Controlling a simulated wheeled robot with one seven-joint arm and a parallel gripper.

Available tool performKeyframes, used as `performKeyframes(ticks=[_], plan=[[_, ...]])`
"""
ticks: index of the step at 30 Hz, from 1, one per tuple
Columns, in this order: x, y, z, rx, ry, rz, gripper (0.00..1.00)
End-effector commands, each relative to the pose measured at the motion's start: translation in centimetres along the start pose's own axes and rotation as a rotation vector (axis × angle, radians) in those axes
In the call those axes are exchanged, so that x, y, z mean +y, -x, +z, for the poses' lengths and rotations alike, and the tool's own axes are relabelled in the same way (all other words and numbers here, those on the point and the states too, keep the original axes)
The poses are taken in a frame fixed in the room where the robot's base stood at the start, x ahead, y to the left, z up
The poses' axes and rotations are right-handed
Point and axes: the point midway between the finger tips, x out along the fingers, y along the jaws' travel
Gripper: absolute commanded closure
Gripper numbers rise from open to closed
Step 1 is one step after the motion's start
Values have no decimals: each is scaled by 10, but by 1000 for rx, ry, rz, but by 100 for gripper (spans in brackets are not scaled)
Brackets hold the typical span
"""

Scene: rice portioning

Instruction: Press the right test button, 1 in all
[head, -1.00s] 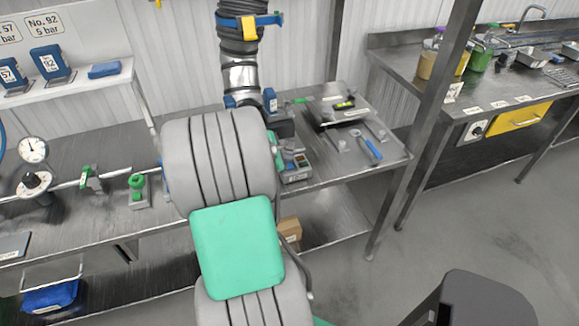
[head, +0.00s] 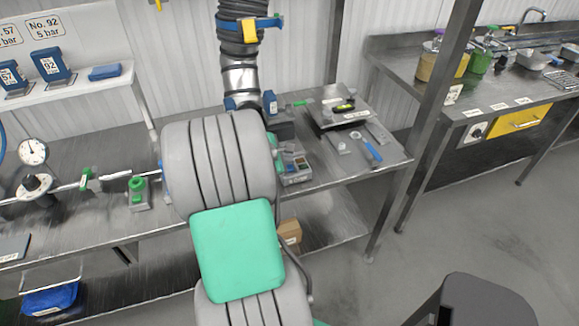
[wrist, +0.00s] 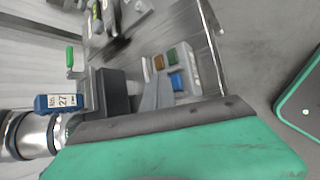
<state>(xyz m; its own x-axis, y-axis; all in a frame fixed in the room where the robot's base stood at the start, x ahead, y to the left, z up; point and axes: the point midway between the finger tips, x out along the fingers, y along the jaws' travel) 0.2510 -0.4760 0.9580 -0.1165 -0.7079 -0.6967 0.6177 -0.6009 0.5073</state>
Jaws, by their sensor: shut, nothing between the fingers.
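A small grey box with coloured buttons stands on the bench, just right of my arm (head: 297,168).
A dark block (wrist: 112,90) and a blue tag (wrist: 58,103) stand beside the box. A raised plate (head: 340,112) and a blue-handled tool (head: 371,150) lie right of it. A metal post (head: 425,110) rises at the bench's right end. A green knob (head: 138,184) stands left of my arm.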

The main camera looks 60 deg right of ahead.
Motion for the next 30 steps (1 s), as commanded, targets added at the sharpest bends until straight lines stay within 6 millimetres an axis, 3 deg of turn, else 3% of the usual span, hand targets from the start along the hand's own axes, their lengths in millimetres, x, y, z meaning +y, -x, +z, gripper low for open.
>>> performKeyframes(ticks=[30], plan=[[-5, -6, -4, 0, 1, -1, 100]])
